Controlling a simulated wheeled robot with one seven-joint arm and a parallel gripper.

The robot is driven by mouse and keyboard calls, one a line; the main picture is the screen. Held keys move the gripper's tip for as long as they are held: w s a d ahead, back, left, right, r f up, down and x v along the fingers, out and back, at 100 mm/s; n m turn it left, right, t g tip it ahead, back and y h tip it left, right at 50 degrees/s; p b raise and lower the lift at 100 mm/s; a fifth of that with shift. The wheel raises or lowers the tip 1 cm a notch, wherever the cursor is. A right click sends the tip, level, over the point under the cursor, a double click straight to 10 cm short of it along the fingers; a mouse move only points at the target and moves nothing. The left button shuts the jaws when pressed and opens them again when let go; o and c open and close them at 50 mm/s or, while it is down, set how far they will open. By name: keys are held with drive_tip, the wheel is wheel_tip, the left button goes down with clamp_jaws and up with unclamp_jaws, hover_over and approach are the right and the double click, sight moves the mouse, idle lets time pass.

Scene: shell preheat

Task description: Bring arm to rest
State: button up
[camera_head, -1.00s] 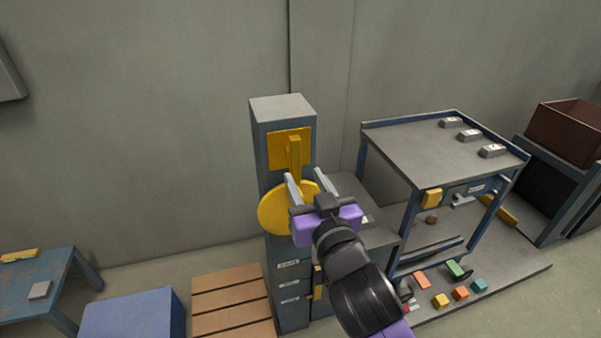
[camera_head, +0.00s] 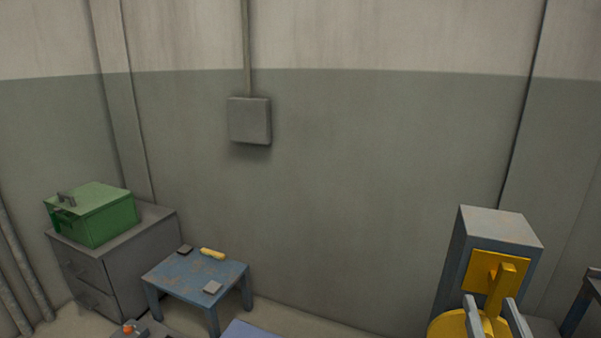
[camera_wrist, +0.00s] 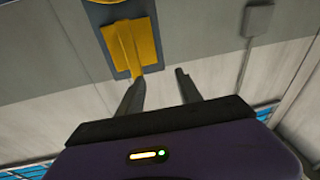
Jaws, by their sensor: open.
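My gripper (camera_head: 492,318) shows at the bottom right of the head view, with only its two grey fingers in frame. The fingers are apart and nothing is between them. In the wrist view my gripper (camera_wrist: 160,88) is also open and empty. Its fingers point towards the yellow lever and plate (camera_wrist: 130,45) on the blue-grey cabinet (camera_wrist: 88,22). In the head view the yellow lever (camera_head: 497,285) stands just behind the fingers. I cannot tell whether they touch. The rest of my arm is out of the head view.
A yellow disc (camera_head: 449,326) sits low on the tall cabinet (camera_head: 500,224). A blue table (camera_head: 180,279) stands left with small items on it. A green box (camera_head: 95,213) rests on a grey drawer cabinet (camera_head: 150,240). A grey box (camera_head: 249,120) hangs on the wall.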

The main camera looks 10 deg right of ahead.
drive_tip(key=s+a+f+n+y+p, duration=0.35)
drive_tip(key=s+a+f+y, duration=0.25)
drive_tip(key=s+a, duration=0.5)
drive_tip(key=s+a+f+g+y+p, duration=0.1)
drive_tip(key=s+a+f, duration=0.1)
drive_tip(key=s, duration=0.5)
drive_tip(key=s+a+f+g+y+p, duration=0.1)
drive_tip(key=s+f+g+p, duration=0.1)
drive_tip(key=s, duration=0.6)
drive_tip(key=shift+a+n, duration=0.35)
